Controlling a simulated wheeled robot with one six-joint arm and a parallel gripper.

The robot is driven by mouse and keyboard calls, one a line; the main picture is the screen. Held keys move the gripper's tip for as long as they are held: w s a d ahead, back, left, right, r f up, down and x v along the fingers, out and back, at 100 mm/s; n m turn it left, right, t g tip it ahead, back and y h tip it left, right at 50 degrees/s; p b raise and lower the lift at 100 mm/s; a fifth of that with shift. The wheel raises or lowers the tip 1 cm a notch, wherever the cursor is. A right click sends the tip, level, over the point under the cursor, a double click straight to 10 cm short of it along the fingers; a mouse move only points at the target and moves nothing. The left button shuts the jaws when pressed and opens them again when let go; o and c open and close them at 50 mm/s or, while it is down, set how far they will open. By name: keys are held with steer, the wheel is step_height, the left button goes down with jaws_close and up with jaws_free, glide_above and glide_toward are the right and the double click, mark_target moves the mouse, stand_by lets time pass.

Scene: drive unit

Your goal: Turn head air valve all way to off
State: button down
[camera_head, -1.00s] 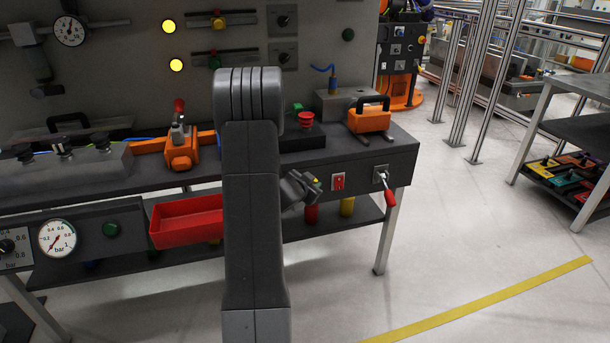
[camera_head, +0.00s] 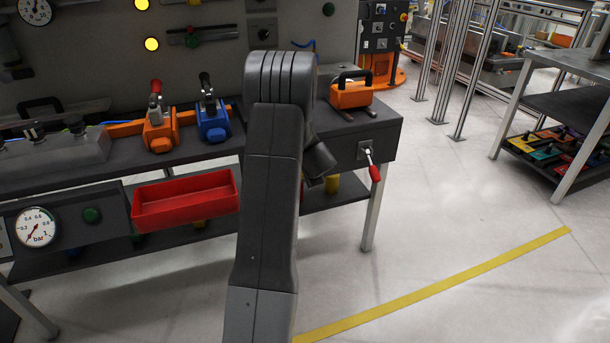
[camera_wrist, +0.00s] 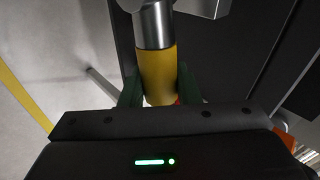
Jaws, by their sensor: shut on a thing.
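In the wrist view my gripper (camera_wrist: 160,86) has its green fingers on both sides of a yellow cylindrical grip (camera_wrist: 157,72) and is shut on it. A bare metal shaft (camera_wrist: 153,26) runs out of the grip toward the top of the picture. I cannot read a label, so I cannot tell whether this is the head air valve's handle. In the head view my own arm hides the gripper at the bench front. A lever with a red handle (camera_head: 375,173) sits on the bench's front right panel, slanting down and right, apart from my wrist.
A red bin (camera_head: 185,213) hangs at the bench front, left of my arm. Orange (camera_head: 159,136) and blue (camera_head: 213,124) clamps and an orange case (camera_head: 351,95) stand on top. A pressure gauge (camera_head: 36,227) is at left.

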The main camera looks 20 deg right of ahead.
steer(key=shift+f+m+y+b, duration=0.3)
steer(key=shift+f+y+b, duration=0.3)
steer(key=shift+f+y, duration=0.1)
steer(key=c, duration=1.1)
jaws_free()
steer(key=shift+r, duration=0.1)
steer(key=shift+s+d+r, duration=0.1)
steer(key=shift+s+r, duration=0.25)
steer(key=shift+r, duration=0.05)
steer(key=p+v, duration=0.1)
steer(key=v, duration=1.1)
steer(key=shift+s+r, duration=0.25)
steer(key=shift+r, duration=0.05)
